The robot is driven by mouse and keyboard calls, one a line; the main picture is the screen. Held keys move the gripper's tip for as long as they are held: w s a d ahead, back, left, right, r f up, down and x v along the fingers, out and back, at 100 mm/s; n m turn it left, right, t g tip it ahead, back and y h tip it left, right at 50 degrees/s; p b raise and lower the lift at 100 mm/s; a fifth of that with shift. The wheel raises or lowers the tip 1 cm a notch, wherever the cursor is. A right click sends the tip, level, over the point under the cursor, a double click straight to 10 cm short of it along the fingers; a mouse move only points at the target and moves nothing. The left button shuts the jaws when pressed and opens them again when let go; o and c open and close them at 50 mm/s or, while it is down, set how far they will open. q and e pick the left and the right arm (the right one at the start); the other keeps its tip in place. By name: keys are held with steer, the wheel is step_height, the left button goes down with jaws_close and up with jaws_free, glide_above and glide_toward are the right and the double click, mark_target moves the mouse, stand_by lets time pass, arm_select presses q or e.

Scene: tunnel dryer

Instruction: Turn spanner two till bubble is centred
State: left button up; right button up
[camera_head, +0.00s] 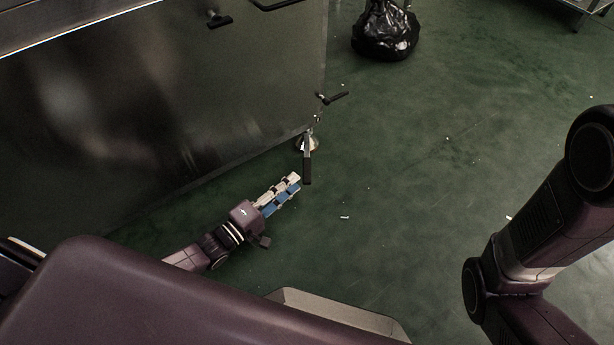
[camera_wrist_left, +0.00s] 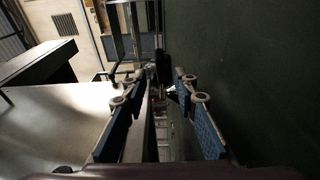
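A spanner with a black handle (camera_head: 307,168) sits at the foot (camera_head: 307,143) under the near corner of the steel dryer, its handle pointing toward me. A second black-handled spanner (camera_head: 335,97) sticks out to the right farther along the dryer. I see no number on either, so I cannot tell which is spanner two. My left gripper (camera_head: 295,182), with blue finger pads, is low beside the dryer, just short of the nearer handle. In the left wrist view its fingers (camera_wrist_left: 158,92) stand apart with no thing clearly between them. No bubble is visible. My right gripper is out of frame.
The dryer's steel side (camera_head: 170,110) rises close to the left of my left gripper. A black bag (camera_head: 385,32) stands on the floor at the back. The green floor (camera_head: 430,150) to the right is mostly open, with small pale scraps.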

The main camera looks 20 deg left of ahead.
mark_target(307, 171)
arm_select(q)
steer(key=b+x, duration=0.3)
steer(key=x, duration=0.2)
steer(key=shift+w+d+f, duration=0.1)
steer(key=shift+w+f, duration=0.05)
steer(key=shift+f, duration=0.05)
steer(key=shift+w+d+r, duration=0.15)
steer(key=shift+w+d, duration=0.15)
steer(key=shift+w, duration=0.3)
steer(key=shift+c, duration=0.7)
jaws_close()
